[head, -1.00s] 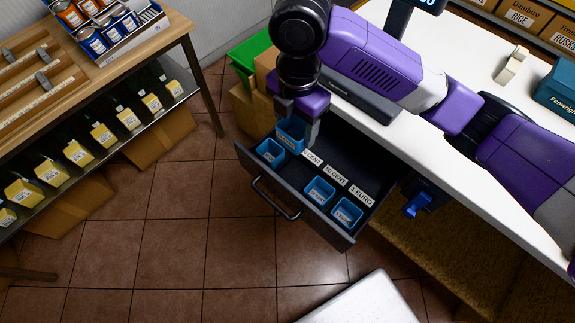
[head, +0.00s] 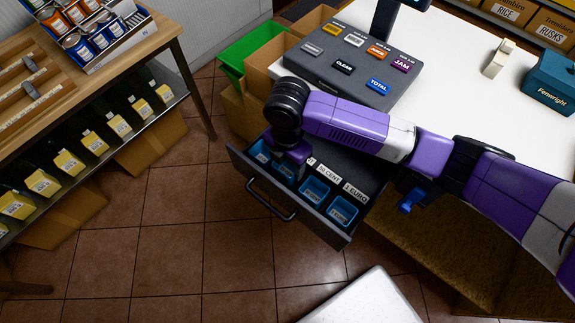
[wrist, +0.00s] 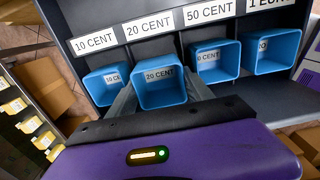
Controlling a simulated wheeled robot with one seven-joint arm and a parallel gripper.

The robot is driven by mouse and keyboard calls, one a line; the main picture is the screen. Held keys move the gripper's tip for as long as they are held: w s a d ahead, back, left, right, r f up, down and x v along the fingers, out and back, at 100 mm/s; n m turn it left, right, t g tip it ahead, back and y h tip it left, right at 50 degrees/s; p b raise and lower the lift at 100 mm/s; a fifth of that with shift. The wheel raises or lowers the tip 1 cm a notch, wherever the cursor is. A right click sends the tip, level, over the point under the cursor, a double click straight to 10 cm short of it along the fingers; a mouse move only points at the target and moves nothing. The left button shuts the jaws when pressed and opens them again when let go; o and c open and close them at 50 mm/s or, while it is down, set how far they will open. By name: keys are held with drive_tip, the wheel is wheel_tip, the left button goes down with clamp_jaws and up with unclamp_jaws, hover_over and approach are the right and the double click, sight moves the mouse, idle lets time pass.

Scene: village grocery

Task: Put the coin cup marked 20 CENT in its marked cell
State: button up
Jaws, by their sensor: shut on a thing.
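The blue coin cup marked 20 CENT (wrist: 160,93) is between the fingers of my gripper (wrist: 163,90), which is shut on it. In the head view my gripper (head: 287,162) points down into the open drawer (head: 293,215), and the blue cup (head: 283,173) shows just below it. The cup is upright, in line with the drawer cell labelled 20 CENT (wrist: 150,26). I cannot tell whether its base touches the drawer floor. My gripper hides part of the cell labels in the head view.
The cup marked 10 CENT (wrist: 108,86) stands to its left. The 50 CENT cup (wrist: 216,62) and the 1 EURO cup (wrist: 270,54) stand to its right, each below its label. The drawer handle (head: 270,203) faces the floor; a till keypad (head: 350,65) is on the counter above.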

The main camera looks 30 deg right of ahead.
sight(287, 173)
drive_tip(key=shift+f, duration=0.7)
drive_tip(key=shift+f, duration=0.1)
drive_tip(key=shift+f, duration=0.35)
drive_tip(key=shift+f+b, duration=0.15)
drive_tip(key=shift+b, duration=0.2)
drive_tip(key=o, duration=1.5)
drive_tip(key=shift+c, duration=0.2)
wheel_tip(287, 173, up, 13)
